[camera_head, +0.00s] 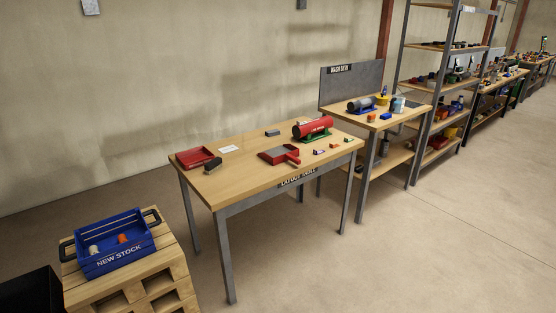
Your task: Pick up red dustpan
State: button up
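The red dustpan (285,155) lies on the wooden top of the near table (240,172), close to its front edge. Its pan has a dark inside, and its short red handle points to the lower right. Nothing appears to cover it. My gripper is not in view.
On the same table are a red tray (194,156), a dark block-like object (213,165), a red cylinder (312,128) on a green stand, a dark grey block (272,133) and several small parts. A blue crate (118,248) sits on stacked pallets (165,275). Floor in front is clear.

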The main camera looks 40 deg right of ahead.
aim_at(279, 154)
jog(key=z, duration=0.05)
jog(key=i, duration=1)
jog(key=u, duration=0.15)
jog(key=k, duration=0.95)
jog(key=z, duration=0.15)
jog(key=i, duration=0.6)
